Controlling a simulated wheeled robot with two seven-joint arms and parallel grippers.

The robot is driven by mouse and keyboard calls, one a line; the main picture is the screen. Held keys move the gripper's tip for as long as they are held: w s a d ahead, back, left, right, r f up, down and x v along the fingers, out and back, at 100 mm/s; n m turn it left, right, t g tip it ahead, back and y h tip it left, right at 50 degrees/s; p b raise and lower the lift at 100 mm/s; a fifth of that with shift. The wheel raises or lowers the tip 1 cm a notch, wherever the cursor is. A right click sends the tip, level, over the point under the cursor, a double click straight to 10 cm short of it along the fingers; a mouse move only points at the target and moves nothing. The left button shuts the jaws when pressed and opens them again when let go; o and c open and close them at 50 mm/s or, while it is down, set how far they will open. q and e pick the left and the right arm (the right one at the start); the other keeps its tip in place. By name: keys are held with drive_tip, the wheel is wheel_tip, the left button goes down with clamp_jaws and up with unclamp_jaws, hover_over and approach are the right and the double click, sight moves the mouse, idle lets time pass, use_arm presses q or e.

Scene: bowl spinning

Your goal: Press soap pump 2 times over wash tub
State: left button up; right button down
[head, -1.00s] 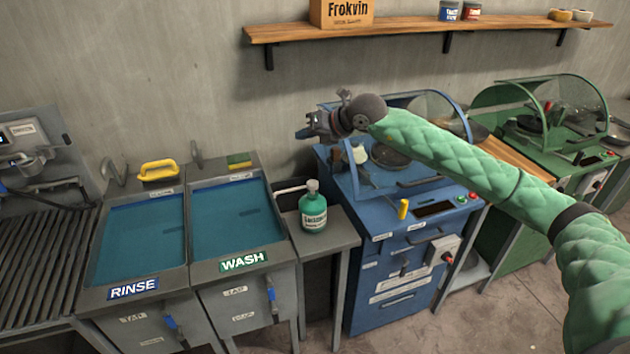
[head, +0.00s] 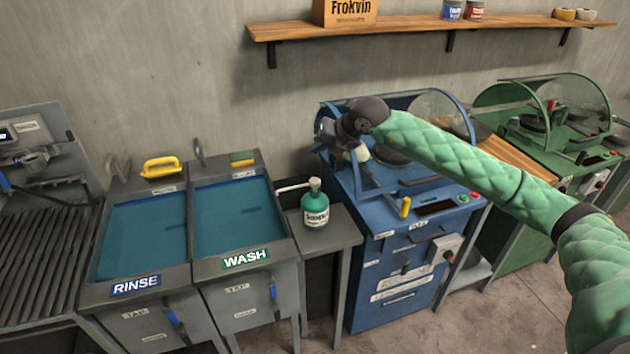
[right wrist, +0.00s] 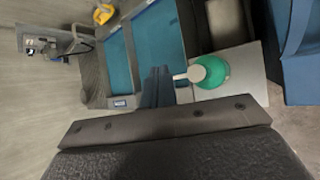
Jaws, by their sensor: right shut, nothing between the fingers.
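The soap pump (head: 315,208) is a green bottle with a white pump head. It stands upright on a grey side table, its white spout pointing left toward the wash tub (head: 282,246). In the right wrist view the soap pump (right wrist: 213,72) is seen from above. My right gripper (head: 340,142) is in the air up and to the right of the bottle, in front of the blue machine. In the right wrist view its dark fingers (right wrist: 157,88) are together and empty, apart from the pump. My left gripper is not in view.
The rinse tub (head: 136,287) is left of the wash tub, with a yellow-handled tool (head: 161,167) at its back edge. A blue machine (head: 400,270) stands right of the side table (head: 340,238). A wooden shelf (head: 400,32) runs along the wall above.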

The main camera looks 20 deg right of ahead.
hover_over(318, 182)
drive_tip(key=shift+f, duration=2.8)
drive_tip(key=shift+f+b, duration=0.4)
drive_tip(key=shift+b, duration=0.2)
drive_tip(key=shift+f+b, duration=0.45)
drive_tip(key=shift+f, duration=0.05)
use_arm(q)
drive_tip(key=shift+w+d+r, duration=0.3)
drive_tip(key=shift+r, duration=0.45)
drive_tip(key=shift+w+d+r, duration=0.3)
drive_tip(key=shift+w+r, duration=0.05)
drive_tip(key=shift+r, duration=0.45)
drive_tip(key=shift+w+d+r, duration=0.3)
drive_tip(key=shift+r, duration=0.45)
use_arm(e)
drive_tip(key=shift+f, duration=0.15)
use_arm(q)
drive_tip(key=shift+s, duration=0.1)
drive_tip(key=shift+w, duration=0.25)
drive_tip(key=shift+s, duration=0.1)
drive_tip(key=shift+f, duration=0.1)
use_arm(e)
drive_tip(key=shift+f, duration=0.1)
